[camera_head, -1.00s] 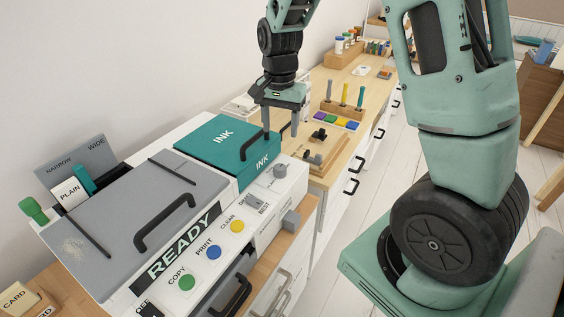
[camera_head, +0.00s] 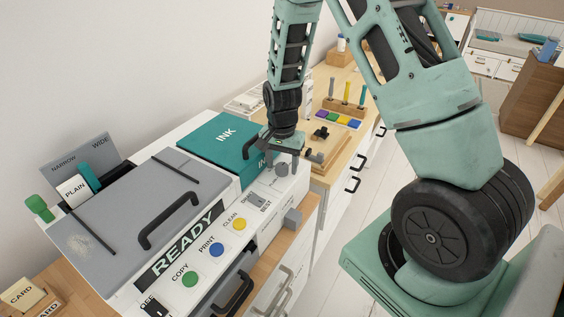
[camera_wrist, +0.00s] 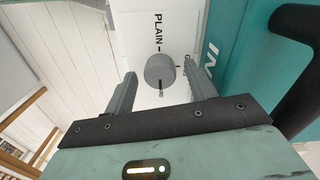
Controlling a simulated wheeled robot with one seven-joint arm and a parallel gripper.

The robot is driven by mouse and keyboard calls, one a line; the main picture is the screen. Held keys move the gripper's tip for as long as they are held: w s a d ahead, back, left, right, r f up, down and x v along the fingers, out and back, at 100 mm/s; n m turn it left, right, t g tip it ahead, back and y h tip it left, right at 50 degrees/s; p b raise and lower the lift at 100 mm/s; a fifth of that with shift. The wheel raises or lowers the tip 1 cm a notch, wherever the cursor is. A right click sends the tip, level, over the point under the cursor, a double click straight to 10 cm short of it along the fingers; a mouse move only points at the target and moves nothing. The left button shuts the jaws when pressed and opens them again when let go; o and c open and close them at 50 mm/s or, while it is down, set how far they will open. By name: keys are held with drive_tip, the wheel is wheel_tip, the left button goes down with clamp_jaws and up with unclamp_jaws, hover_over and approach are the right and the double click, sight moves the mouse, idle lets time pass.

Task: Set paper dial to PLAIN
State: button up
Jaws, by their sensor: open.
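The paper dial, a round grey knob, shows in the wrist view (camera_wrist: 160,70) on a white panel, with PLAIN printed above it in that view. Another label lies to its right and a partly hidden one below; I cannot tell which mark the knob points at. My gripper (camera_wrist: 161,88) is open, its two fingers apart on the left and right of the knob's near side. I cannot tell whether they touch it. In the head view my gripper (camera_head: 284,163) is over the front-right corner of the white machine, and the knob (camera_head: 281,169) is just under it.
The teal INK cover (camera_head: 222,138) with a black handle lies close beside my gripper. The grey lid (camera_head: 150,195), the READY display (camera_head: 180,243) and the coloured buttons are left of it. A grey lever (camera_head: 292,217) juts out below.

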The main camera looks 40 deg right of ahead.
drive_tip(key=shift+c, duration=0.4)
drive_tip(key=c, duration=0.9)
